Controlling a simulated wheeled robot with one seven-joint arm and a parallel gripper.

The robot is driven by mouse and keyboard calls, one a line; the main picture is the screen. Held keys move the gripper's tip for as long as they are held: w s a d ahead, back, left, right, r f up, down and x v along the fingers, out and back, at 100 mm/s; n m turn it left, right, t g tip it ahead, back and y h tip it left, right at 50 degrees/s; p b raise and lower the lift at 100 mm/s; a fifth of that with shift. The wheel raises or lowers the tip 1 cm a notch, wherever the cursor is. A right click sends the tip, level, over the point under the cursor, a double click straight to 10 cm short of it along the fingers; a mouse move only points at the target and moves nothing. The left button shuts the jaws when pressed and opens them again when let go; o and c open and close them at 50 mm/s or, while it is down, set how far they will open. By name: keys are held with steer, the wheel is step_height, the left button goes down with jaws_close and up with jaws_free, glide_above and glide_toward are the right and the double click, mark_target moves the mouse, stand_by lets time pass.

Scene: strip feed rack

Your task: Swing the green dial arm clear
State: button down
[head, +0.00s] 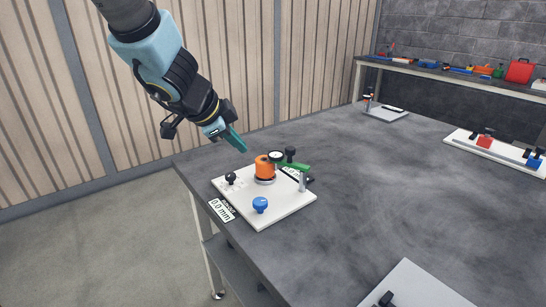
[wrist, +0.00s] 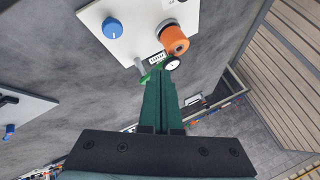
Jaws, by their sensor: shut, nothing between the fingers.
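The green dial arm (head: 298,166) sits on a post at the right of a white base plate (head: 250,212). Its round dial (head: 276,156) is over or beside an orange cylinder (head: 264,168); I cannot tell whether they touch. In the wrist view a bit of the green arm (wrist: 147,78) and the dial (wrist: 172,63) show near the orange cylinder (wrist: 174,40). My gripper (head: 241,146), with dark green fingers, is shut and empty, above and behind the plate, left of the dial. In the wrist view its fingers (wrist: 159,82) partly hide the arm.
A blue knob (head: 260,204) and a black knob (head: 231,178) stand on the plate, with another black knob (head: 291,152) near the arm. A "0.0 mm" label (head: 221,210) lies at the table's edge. Other fixtures (head: 497,150) stand farther right; the grey table (head: 390,190) between is clear.

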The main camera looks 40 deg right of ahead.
mark_target(288, 162)
steer(key=d+f+m+g+b, duration=0.1)
steer(key=d+f+b, duration=0.2)
steer(key=d+f, duration=0.5)
steer(key=shift+w+d+m+b, duration=0.15)
steer(key=shift+d+m+b, duration=0.2)
steer(key=shift+d, duration=0.85)
